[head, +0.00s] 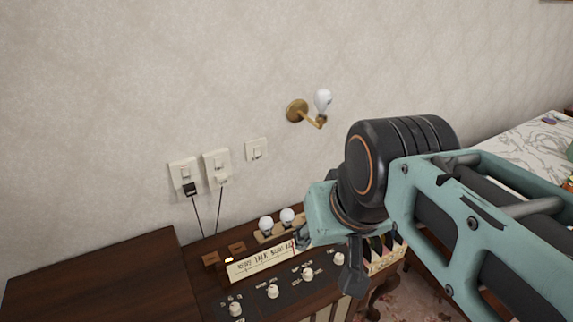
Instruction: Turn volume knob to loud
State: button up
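A dark wooden radio-like set stands below the wall in the head view, with a lit dial strip (262,262) and a row of white knobs along its front panel. The leftmost knob (235,309) is at the lower edge. Further right are a second knob (273,291), a third knob (308,274) and a fourth knob (340,258) close beside my gripper. The small labels are too blurred to tell which knob is volume. My gripper (350,275) points down over the right part of the set; its dark finger shows, but its opening is hidden.
Two white bulbs (277,219) stand on the set behind the dial. A dark wooden top (95,280) fills the lower left. Wall switches (216,166) with plugged cords and a brass lamp (298,111) are above. A table with a patterned cover (520,150) is at right.

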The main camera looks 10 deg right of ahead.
aim_at(307, 275)
jog(key=z, duration=0.15)
jog(key=l+u, duration=0.3)
jog(key=j+u, duration=0.15)
jog(key=u, duration=0.3)
jog(key=j+u, duration=0.15)
jog(key=u, duration=0.3)
jog(key=i+l, duration=0.2)
jog(key=l, duration=0.75)
jog(key=k+l, duration=0.15)
jog(key=l, duration=0.15)
jog(key=k+l+z, duration=0.1)
jog(key=i+j, duration=0.15)
jog(key=j, duration=0.25)
jog(key=i+j, duration=0.2)
jog(key=j, duration=0.2)
jog(key=u, duration=0.05)
